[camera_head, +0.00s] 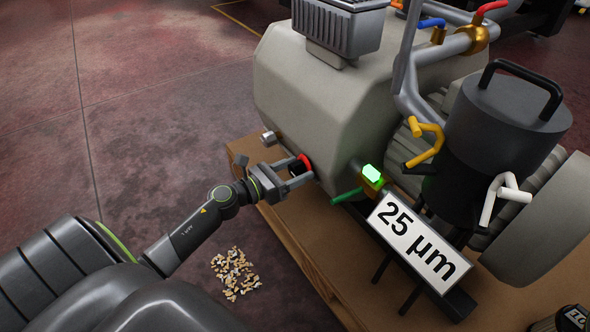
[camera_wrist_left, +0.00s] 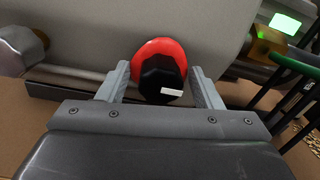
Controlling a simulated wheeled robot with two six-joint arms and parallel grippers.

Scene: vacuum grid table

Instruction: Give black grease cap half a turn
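The black grease cap (camera_wrist_left: 160,76) is faceted, with a white mark on its face near the lower right edge. A red ring (camera_wrist_left: 146,48) shows behind it, on the lower side of the grey tank (camera_head: 330,120). In the head view the cap (camera_head: 297,170) is small and partly hidden by the fingers. My left gripper (camera_head: 300,172) reaches it from the left. In the left wrist view the fingers of this gripper (camera_wrist_left: 160,88) stand on either side of the cap, with a narrow gap at each side. My right gripper is not seen.
A green handle (camera_head: 346,196), a green-lit block (camera_head: 372,174) and a "25 µm" sign (camera_head: 411,240) are right of the cap. A metal bolt (camera_head: 268,138) sticks out to its left. The wooden pallet (camera_head: 290,235) is below. Small chips (camera_head: 235,272) lie on the floor.

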